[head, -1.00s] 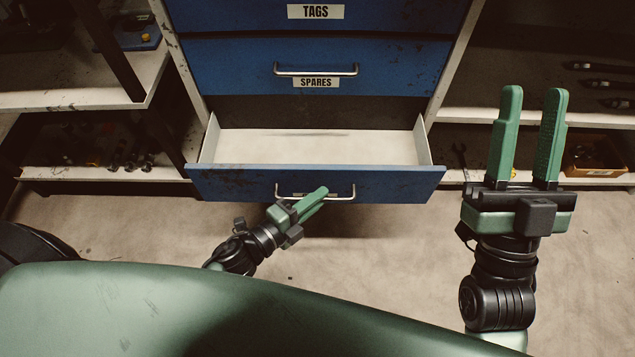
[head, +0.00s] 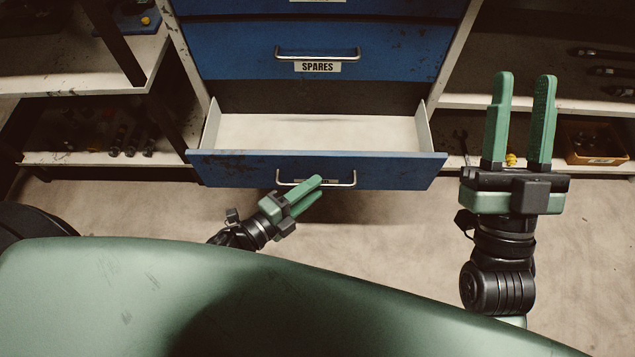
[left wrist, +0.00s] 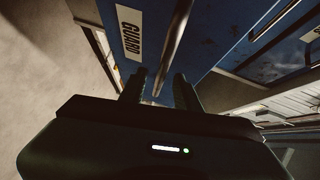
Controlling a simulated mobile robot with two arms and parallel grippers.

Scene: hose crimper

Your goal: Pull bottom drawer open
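The bottom drawer (head: 225,170) of the blue cabinet stands pulled out, and its pale, empty-looking interior shows. Its metal handle (head: 351,184) is on the front face. My left gripper (head: 319,187) is at the handle, with its two green fingers slightly parted. In the left wrist view, the fingers stand apart (left wrist: 160,73) and the handle bar (left wrist: 178,30) runs in line with the gap between them, without visible clamping. A GUARD label (left wrist: 130,35) shows on the drawer front there. My right gripper (head: 520,78) is open and empty, to the right of the drawer.
The SPARES drawer (head: 230,50) above is shut. Shelves with small parts stand at the left (head: 90,85) and right (head: 560,103) of the cabinet. An orange-brown box (head: 595,158) sits on the lower right shelf. The floor (head: 390,230) before the drawer is clear.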

